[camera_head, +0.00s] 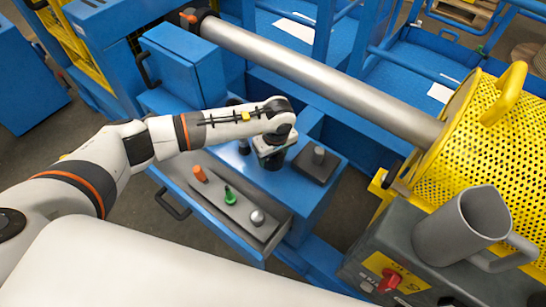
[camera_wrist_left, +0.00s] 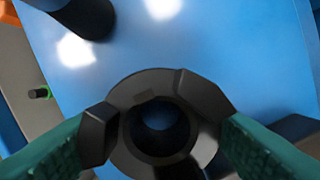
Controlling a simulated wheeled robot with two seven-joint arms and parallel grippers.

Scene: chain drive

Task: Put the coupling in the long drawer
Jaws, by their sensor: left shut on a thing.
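My left gripper (camera_head: 272,148) is above the blue cabinet top (camera_head: 312,202). In the left wrist view its green-padded fingers (camera_wrist_left: 160,140) are shut on a dark, round, flanged part with a central hole, which looks like the coupling (camera_wrist_left: 145,88). In the head view the coupling (camera_head: 273,161) shows as a dark piece under the gripper. Whether it touches the surface is unclear. The long drawer (camera_head: 232,239) is pulled out to the left of the gripper. My right gripper is not in view.
The drawer holds an orange piece (camera_head: 199,173), a green piece (camera_head: 230,195) and a grey metal knob (camera_head: 257,217). A dark block with a peg (camera_head: 318,163) stands right of the gripper; a black cylinder (camera_head: 244,147) stands left. A yellow perforated drum (camera_head: 490,130) is farther right.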

